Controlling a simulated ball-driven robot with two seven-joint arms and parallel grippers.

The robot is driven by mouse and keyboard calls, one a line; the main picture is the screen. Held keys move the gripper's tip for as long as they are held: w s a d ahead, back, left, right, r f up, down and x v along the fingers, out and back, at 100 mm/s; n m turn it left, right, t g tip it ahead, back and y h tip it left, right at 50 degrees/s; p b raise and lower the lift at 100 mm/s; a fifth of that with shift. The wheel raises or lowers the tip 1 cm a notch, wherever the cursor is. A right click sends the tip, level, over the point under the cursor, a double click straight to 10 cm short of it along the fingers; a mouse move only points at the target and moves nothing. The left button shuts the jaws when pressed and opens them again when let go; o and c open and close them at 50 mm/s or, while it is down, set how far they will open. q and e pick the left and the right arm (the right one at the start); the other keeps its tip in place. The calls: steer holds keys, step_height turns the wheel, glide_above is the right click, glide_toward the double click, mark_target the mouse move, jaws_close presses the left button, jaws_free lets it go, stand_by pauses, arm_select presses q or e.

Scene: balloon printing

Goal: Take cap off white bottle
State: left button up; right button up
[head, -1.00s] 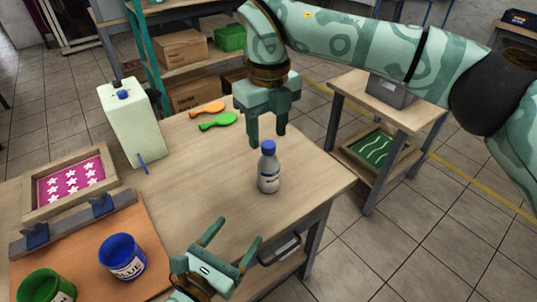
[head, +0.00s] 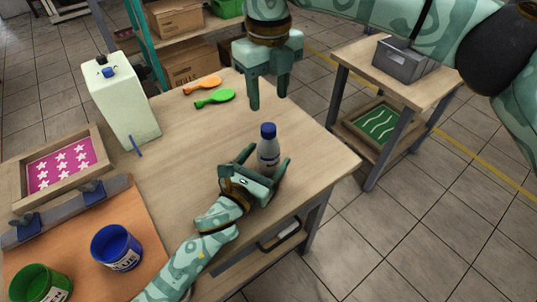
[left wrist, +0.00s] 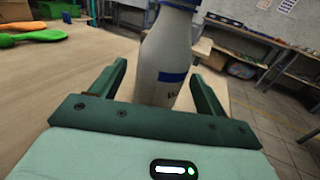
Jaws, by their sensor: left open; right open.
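The white bottle (head: 268,155) stands upright on the wooden table, with its blue cap (head: 268,130) on top. My left gripper (head: 265,158) is open low on the table, its two fingers on either side of the bottle. In the left wrist view the bottle (left wrist: 165,62) stands between the open fingers (left wrist: 160,85), with gaps on both sides; the top of its cap is cut off. My right gripper (head: 268,98) is open and empty, pointing down above and slightly behind the cap, apart from it.
A pale container (head: 122,105), a framed pink screen (head: 60,170), a blue tub (head: 117,248) and a green tub (head: 42,284) stand left. The table's right edge is close to the bottle.

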mark_target(273, 149)
arm_select(q)
steer(key=shift+x, duration=1.9)
